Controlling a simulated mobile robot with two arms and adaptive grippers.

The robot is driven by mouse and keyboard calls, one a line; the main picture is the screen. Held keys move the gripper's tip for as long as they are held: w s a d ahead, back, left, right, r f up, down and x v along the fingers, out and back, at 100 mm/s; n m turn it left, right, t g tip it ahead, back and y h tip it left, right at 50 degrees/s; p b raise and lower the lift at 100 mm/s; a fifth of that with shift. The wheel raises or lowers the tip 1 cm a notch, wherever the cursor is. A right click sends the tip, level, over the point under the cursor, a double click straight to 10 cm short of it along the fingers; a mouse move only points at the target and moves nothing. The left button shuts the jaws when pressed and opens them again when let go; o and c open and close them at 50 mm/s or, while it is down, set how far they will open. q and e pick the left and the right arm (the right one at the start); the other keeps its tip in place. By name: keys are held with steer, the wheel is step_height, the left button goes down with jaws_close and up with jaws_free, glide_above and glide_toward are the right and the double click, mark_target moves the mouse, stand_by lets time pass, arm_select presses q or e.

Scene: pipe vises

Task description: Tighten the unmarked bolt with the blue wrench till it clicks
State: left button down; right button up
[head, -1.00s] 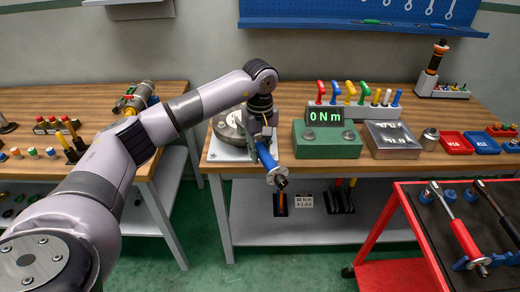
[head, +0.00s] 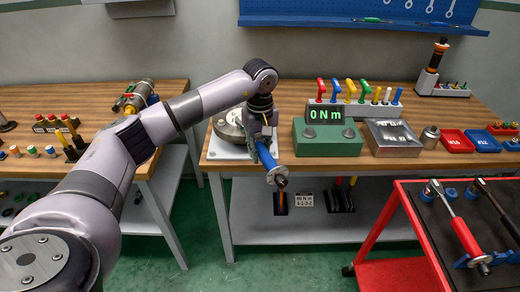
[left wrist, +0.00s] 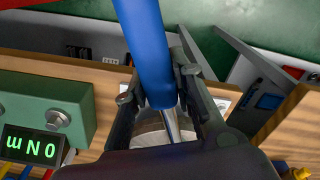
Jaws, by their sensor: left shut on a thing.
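The blue wrench (head: 267,157) has its handle in my left gripper (head: 262,138), over the front edge of the middle bench. In the left wrist view, the two fingers (left wrist: 162,90) close around the blue handle (left wrist: 148,50), and a metal shaft runs on beyond it. A round metal flange (head: 228,125) sits on a white plate (head: 222,152) beneath my left wrist. The arm hides much of the flange, so the bolts, their marks and the wrench head's seating cannot be made out. A green readout box (head: 325,136) shows 0 Nm. My right gripper is not in view.
A silver box (head: 392,138), a metal cup (head: 430,137), and red (head: 455,141) and blue trays (head: 483,142) stand right of the readout. A red cart (head: 410,215) with a red-handled wrench (head: 466,236) is at lower right. Green floor is open between benches and cart.

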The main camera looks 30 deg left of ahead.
arm_select(q)
steer(key=shift+s+f, duration=0.1)
steer(key=shift+f, duration=0.05)
stand_by(0.3)
steer(key=shift+s+a+m, duration=0.3)
steer(key=shift+s, duration=0.05)
steer(key=shift+s+a+m+b, duration=0.35)
steer(key=shift+s+a+m, duration=0.05)
steer(key=shift+s+m, duration=0.2)
steer(key=shift+s+a+m+b, duration=0.35)
steer(key=shift+s+a+m, duration=0.4)
steer(key=shift+a, duration=0.2)
steer(key=shift+w, duration=0.1)
